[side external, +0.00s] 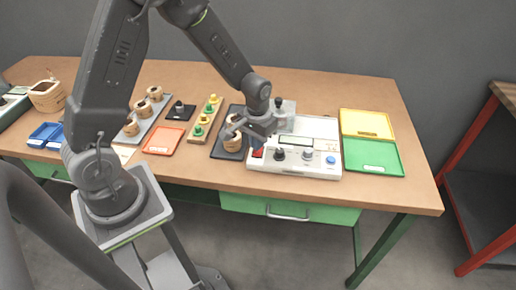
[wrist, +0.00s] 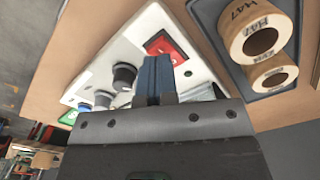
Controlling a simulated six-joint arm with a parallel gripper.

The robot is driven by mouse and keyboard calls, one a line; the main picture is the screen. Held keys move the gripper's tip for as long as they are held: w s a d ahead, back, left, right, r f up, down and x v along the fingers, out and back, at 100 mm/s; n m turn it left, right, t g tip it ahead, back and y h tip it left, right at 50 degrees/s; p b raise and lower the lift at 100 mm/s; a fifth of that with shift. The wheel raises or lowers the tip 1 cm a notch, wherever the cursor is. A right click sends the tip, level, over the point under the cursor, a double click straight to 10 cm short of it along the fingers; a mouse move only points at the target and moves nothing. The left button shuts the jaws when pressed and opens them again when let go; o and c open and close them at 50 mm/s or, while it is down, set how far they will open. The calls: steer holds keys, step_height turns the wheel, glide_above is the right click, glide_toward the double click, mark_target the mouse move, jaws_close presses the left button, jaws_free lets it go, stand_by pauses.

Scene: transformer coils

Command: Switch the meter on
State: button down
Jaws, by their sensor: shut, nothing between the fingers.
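In the side view my gripper (side external: 257,143) hangs just above the switch. I cannot read the display or the switch position.
Wound coils (wrist: 258,35) stand on a dark tray (side external: 222,152) just left of the meter. A yellow tray (side external: 366,124) and a green tray (side external: 373,158) lie to its right. An orange tray (side external: 164,141) lies further left. The bench front right is clear.

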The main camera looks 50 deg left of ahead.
mark_target(257, 153)
steer(key=shift+f, duration=1.1)
stand_by(0.4)
steer(key=shift+r, duration=3.55)
steer(key=shift+r, duration=0.25)
steer(key=s+d+r+m+t, duration=0.1)
steer(key=s+d+r+t, duration=0.1)
steer(key=s+r, duration=0.6)
steer(key=s+d+r+m+t, duration=0.2)
steer(key=s+d+r+t, duration=0.1)
steer(key=s+r, duration=0.6)
steer(key=shift+s+r+t, duration=0.25)
steer(key=shift+r+t, duration=0.05)
steer(key=shift+r, duration=0.4)
